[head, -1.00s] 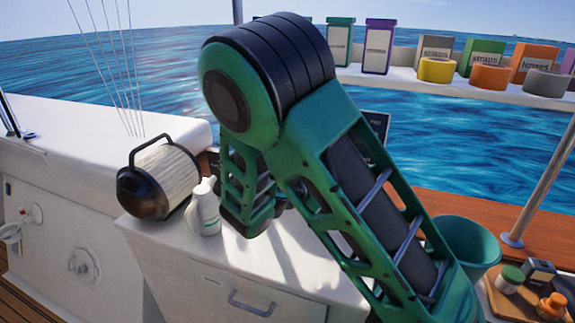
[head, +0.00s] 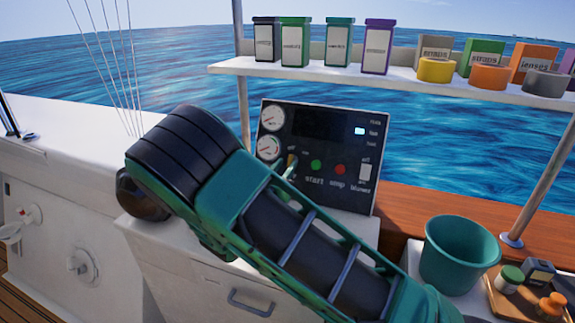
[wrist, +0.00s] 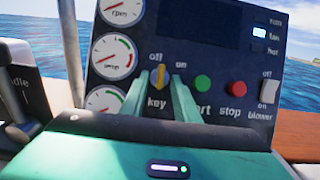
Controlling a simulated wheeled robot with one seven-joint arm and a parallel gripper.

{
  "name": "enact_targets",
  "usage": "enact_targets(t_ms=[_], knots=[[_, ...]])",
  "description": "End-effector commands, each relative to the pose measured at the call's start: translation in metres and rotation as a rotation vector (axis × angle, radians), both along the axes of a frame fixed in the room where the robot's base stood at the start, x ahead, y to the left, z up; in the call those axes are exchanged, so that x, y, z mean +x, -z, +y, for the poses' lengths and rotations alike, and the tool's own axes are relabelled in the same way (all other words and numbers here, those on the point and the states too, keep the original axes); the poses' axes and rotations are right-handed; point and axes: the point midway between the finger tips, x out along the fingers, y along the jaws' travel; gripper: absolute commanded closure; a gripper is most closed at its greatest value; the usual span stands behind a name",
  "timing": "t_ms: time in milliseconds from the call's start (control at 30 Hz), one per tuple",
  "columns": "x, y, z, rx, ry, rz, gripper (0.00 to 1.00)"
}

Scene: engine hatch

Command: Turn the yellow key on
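The yellow key (wrist: 160,75) sits on the dark control panel (wrist: 215,62), above the label "key". It stands roughly upright, with "off" above it to the left and "on" to the right. My gripper (wrist: 160,82) points at the panel in the wrist view. Its two green fingers are apart, one on each side of the key, with visible gaps. I cannot tell whether the tips reach past the key. In the head view the panel (head: 330,140) stands behind my arm, which hides most of the gripper and the key.
A green start button (wrist: 202,83), a red stop button (wrist: 237,89) and a white blower switch (wrist: 269,92) lie right of the key. Gauges (wrist: 113,55) are on the left. A shelf with jars (head: 400,78) runs above; a green bucket (head: 460,255) stands at right.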

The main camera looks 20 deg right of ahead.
Motion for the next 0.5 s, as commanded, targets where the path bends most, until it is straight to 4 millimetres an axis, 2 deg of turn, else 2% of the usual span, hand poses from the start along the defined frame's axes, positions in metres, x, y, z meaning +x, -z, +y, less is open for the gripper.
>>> enact_targets(t_ms=[200,500], knots=[[0.019,0.000,-0.014,0.001,0.001,-0.001,0.72],[0.023,0.000,-0.017,0.001,0.000,0.000,0.72]])
